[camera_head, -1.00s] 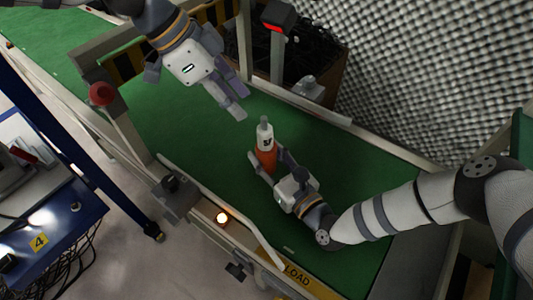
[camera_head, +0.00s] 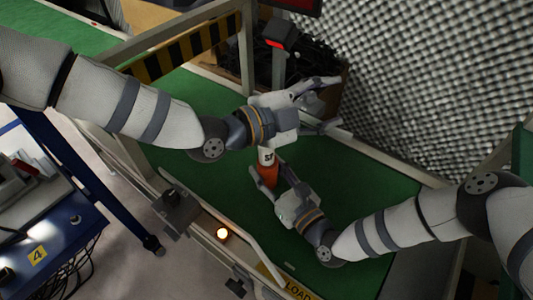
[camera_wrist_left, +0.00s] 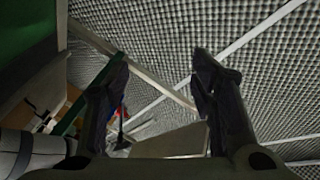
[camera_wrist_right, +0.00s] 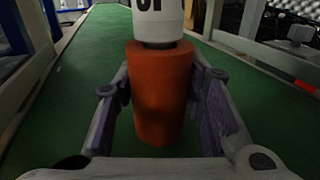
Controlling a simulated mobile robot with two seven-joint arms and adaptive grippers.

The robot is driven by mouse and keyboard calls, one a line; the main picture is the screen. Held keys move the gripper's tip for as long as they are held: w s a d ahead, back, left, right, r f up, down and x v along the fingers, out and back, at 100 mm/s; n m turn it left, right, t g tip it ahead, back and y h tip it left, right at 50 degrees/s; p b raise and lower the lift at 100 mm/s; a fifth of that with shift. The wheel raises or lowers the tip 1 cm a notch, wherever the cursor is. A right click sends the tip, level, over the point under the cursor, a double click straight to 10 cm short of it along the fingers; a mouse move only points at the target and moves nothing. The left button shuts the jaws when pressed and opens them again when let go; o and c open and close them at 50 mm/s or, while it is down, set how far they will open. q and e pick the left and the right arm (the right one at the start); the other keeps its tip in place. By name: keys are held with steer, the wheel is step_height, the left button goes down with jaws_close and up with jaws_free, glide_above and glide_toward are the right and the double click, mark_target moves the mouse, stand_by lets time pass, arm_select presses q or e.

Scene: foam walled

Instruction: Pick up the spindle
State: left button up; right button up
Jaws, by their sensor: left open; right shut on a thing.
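The spindle is an upright piece with an orange lower body (camera_head: 269,173) and a white upper part with dark lettering, on the green belt. In the head view my left gripper hides its top. My right gripper (camera_wrist_right: 160,92) is shut around the orange body, one finger on each side, and the white part rises above the fingers. My left gripper (camera_head: 330,104) is open and empty, above and beyond the spindle, pointing right toward the far rail. In the left wrist view its parted fingers (camera_wrist_left: 160,62) face the foam wall.
The green belt (camera_head: 350,190) is bare right of the spindle. The far rail (camera_head: 385,155) and grey foam wall (camera_head: 420,70) lie beyond it. A post with a red-lit box (camera_head: 279,35) and a bin of dark material (camera_head: 308,58) stand behind.

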mark_target(266, 155)
arm_select(q)
steer(key=s+d+r+t+h, duration=0.1)
steer(key=s+r+t+h, duration=0.3)
steer(key=s, duration=0.3)
steer(key=s+a+f+n+t+y, duration=0.2)
steer(key=a+f+n+y, duration=0.45)
steer(key=a+n, duration=0.2)
steer(key=s+a+f+n+t+y, duration=0.25)
steer(key=a+f+n+y, duration=0.35)
steer(key=n, duration=0.4)
steer(key=shift+g+h, duration=0.25)
steer(key=shift+h, duration=0.4)
steer(key=x, duration=0.3)
steer(key=a+x, duration=0.1)
steer(key=x, duration=0.6)
steer(key=shift+w+a+f, duration=0.2)
steer(key=shift+w+f, duration=0.05)
steer(key=shift+w, duration=0.5)
jaws_close()
